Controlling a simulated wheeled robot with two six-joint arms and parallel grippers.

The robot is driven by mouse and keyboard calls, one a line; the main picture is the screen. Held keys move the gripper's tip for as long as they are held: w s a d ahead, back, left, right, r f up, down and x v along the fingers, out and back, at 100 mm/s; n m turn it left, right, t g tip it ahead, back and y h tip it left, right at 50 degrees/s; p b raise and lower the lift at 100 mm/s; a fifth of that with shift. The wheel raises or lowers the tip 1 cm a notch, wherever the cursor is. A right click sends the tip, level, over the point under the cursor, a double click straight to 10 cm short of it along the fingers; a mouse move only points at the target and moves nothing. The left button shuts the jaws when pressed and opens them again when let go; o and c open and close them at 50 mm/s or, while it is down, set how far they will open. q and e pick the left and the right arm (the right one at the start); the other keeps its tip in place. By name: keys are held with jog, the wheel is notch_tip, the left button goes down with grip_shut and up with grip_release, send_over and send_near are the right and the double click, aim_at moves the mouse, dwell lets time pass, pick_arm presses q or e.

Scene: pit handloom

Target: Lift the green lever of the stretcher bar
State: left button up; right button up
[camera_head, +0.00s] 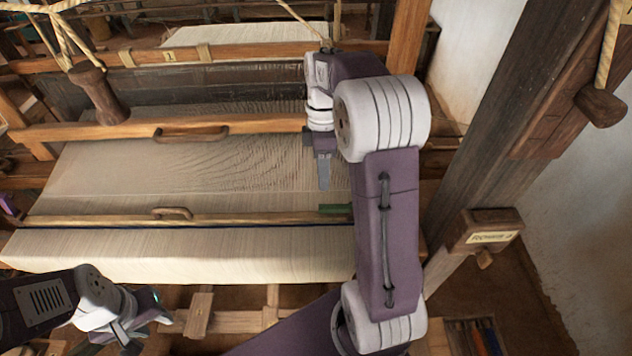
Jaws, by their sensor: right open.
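The green lever (335,209) lies low at the right end of the stretcher bar (240,218), a thin wooden bar across the pale cloth. Its right end is hidden behind my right arm. My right gripper (323,186) is open and points down over the cloth, just above and slightly left of the lever in the picture. It looks apart from the lever, and its fingers overlap in this view. My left gripper (132,330) is at the lower left, in front of the cloth roll, away from the bar. Its jaw opening is unclear.
A wooden beam with a curved handle (190,132) crosses the loom behind the stretcher bar. A wooden knob (97,92) hangs on rope at the upper left. A dark post (500,125) and a labelled wooden box (487,232) stand on the right.

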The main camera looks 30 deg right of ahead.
aim_at(324, 206)
jog(key=f, duration=0.3)
jog(key=s+f, duration=0.1)
jog(key=f, duration=0.1)
jog(key=s+a+f+p, duration=0.1)
jog(key=f, duration=0.2)
jog(key=shift+s+f, duration=0.15)
jog(key=shift+f, duration=0.15)
grip_shut()
jog(key=shift+d, duration=0.1)
dwell(1.1)
